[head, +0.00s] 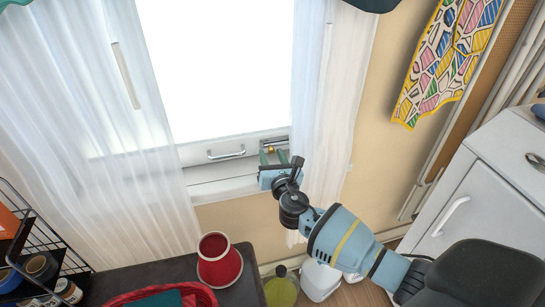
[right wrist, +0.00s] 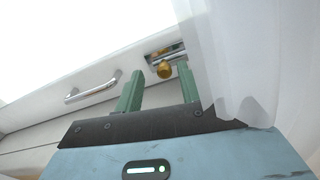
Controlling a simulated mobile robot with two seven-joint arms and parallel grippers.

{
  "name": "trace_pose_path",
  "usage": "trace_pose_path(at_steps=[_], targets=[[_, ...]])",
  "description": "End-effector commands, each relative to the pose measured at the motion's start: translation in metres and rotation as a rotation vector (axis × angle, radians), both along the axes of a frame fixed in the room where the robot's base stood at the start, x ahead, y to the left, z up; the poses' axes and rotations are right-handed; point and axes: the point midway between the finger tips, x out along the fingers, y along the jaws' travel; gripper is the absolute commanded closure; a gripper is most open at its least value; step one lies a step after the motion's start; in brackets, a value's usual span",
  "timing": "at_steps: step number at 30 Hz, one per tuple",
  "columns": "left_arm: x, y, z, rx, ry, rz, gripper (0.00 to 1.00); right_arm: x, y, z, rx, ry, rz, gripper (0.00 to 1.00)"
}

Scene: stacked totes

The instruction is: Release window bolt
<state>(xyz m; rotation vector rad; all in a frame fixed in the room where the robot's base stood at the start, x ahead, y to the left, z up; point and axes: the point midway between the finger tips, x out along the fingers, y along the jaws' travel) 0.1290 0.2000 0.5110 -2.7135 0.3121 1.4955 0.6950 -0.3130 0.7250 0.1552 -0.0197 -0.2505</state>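In the head view the bolt (head: 272,147) is small at the frame's lower right, just beyond my right gripper. My right gripper (head: 273,156) is open, with its two green fingers pointing at the frame. In the right wrist view the knob shows between the fingertips (right wrist: 161,73); I cannot tell whether they touch it. My left gripper is not in view.
A metal handle (head: 226,153) is on the frame left of the bolt. A white sheer curtain (head: 325,110) hangs close to the right of my right gripper. Below are a red vase (head: 219,262) on a dark surface and a white cabinet (head: 490,185) at right.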

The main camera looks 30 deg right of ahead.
Motion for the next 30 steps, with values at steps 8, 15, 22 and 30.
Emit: trace_pose_path(at_steps=[8, 15, 22, 30], targets=[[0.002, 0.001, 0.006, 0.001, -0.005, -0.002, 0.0, -0.019, 0.004, 0.0, 0.0, 0.002, 0.0, 0.61], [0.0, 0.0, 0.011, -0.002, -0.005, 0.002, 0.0, -0.055, 0.014, 0.001, -0.001, 0.0, 0.001, 0.61], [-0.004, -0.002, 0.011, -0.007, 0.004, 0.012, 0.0, -0.074, 0.019, 0.0, 0.0, 0.0, 0.001, 0.61], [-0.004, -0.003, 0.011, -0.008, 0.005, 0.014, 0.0, -0.076, 0.02, 0.0, 0.0, 0.0, 0.0, 0.61]])
